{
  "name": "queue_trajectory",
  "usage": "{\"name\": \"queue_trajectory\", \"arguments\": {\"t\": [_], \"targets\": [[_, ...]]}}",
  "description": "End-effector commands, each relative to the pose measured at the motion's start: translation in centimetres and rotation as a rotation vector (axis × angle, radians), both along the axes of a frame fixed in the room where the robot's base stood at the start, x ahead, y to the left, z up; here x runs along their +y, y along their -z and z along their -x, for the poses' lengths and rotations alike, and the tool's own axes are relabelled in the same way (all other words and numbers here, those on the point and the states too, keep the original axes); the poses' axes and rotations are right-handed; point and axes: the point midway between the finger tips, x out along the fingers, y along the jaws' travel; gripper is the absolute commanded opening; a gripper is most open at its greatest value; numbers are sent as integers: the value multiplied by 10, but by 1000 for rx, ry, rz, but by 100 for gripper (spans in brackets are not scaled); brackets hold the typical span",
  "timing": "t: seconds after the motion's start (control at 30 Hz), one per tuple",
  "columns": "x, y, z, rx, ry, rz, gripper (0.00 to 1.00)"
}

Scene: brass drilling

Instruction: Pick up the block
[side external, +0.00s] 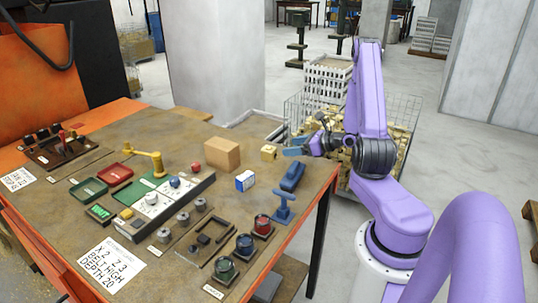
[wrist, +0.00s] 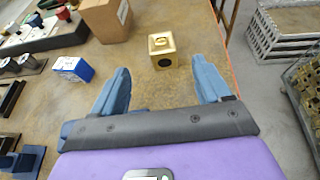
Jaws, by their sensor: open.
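The block is a small brass-coloured cube (side external: 268,152) standing on the brown table near its far right edge. In the wrist view the block (wrist: 160,60) has a dark round hole in its near face and a raised round feature on top. My gripper (side external: 290,151) is just to the right of the block in the side view. In the wrist view my gripper (wrist: 161,78) has its blue fingers spread wide and empty. The block lies ahead of the fingertips, roughly midway between them, and appears apart from both.
A cardboard box (side external: 222,153) stands left of the block. A blue-and-white carton (side external: 245,181) and blue tools (side external: 284,206) are nearer. Controls and trays (side external: 115,173) crowd the left. A wire bin of brass pieces (side external: 398,140) stands beyond the table edge.

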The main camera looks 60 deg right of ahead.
Motion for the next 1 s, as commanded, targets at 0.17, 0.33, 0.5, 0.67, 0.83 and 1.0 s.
{"name": "queue_trajectory", "arguments": {"t": [0.17,0.33,0.5,0.67,0.83,1.0], "targets": [[5,14,-32,0,-6,0,77],[7,24,-58,-1,-5,0,77],[7,29,-71,0,-4,1,77],[7,33,-80,0,-4,1,77],[7,42,-103,-1,-5,1,77],[8,48,-118,0,-4,1,77]]}}
